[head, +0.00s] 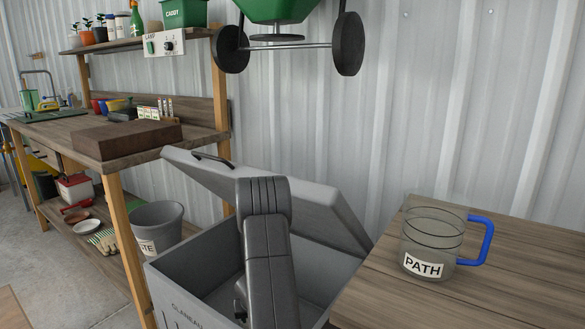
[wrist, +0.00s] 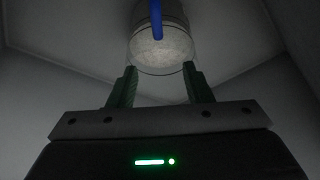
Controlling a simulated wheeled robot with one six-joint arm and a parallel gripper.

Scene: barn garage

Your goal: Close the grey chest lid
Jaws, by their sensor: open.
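The grey chest (head: 190,283) stands open between the workbench and the wooden table. Its grey lid (head: 318,205) is raised and tilted behind the opening, with a dark handle (head: 212,160) near its upper left edge. My arm reaches down into the chest, and the gripper is hidden there in the head view. In the wrist view my gripper (wrist: 160,72) is open, its green fingers pointing at a clear round vessel with a blue handle (wrist: 156,18). The vessel is just beyond the fingertips; I cannot tell whether they touch it. Dim grey walls surround it.
A glass mug labelled PATH (head: 430,243) with a blue handle stands on the wooden table (head: 500,285) at right. A grey bucket (head: 158,225) stands left of the chest. The workbench (head: 60,130) holds a brown block (head: 125,140). A green wheeled thing (head: 278,10) hangs above.

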